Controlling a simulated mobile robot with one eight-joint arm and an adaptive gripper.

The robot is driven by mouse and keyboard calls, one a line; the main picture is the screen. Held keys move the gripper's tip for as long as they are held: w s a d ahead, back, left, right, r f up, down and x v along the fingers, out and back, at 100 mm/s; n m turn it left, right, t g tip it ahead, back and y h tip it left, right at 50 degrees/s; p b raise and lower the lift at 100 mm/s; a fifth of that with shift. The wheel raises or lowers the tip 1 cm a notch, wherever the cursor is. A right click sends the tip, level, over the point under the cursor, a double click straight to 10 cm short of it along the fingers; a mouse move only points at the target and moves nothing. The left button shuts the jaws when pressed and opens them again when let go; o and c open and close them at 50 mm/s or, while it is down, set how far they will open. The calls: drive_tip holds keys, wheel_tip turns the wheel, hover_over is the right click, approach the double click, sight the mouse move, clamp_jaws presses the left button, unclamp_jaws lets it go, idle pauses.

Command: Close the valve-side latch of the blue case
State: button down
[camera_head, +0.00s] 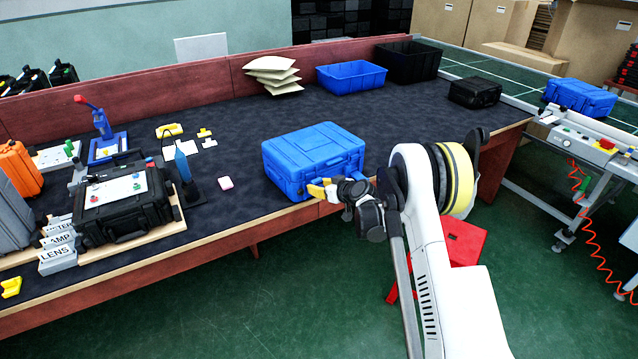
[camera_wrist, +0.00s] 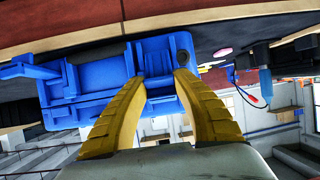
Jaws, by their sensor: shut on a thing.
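The blue case (camera_head: 313,158) lies closed-lidded on the dark bench mat near its front edge. My gripper (camera_head: 322,190) reaches the case's front face from the right, near its lower right part. In the wrist view, the case's front (camera_wrist: 100,80) fills the upper middle. My gripper's yellow fingers (camera_wrist: 163,78) stand on either side of a blue latch (camera_wrist: 155,60) and are shut on it. The fingers hide part of the latch, so I cannot tell whether it is fastened.
A black case (camera_head: 122,205) stands farther left. A blue bin (camera_head: 351,77) and a black bin (camera_head: 408,62) stand at the back. Another blue case (camera_head: 580,97) is at the right by the conveyor. The mat behind the case is clear.

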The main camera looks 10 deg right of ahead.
drive_tip(key=shift+w+a+r+g+h+p, duration=0.1)
drive_tip(key=shift+w+r+g+h+p, duration=0.2)
drive_tip(key=shift+g+p, duration=0.2)
drive_tip(key=shift+w+a+r+g+h+p, duration=0.1)
drive_tip(key=shift+w+r+g+h+p, duration=0.1)
drive_tip(key=shift+r+g+p, duration=0.25)
drive_tip(key=shift+w+a+r+g+h+p, duration=0.1)
drive_tip(key=shift+w+g+h+p, duration=0.15)
drive_tip(key=shift+g, duration=0.3)
drive_tip(key=shift+w+a+g+h+p, duration=0.1)
drive_tip(key=shift+g+h+p, duration=0.1)
drive_tip(key=shift+g, duration=0.3)
drive_tip(key=c, duration=0.9)
unclamp_jaws()
drive_tip(key=shift+c, duration=0.2)
drive_tip(key=v, duration=1.2)
drive_tip(key=shift+w, duration=0.15)
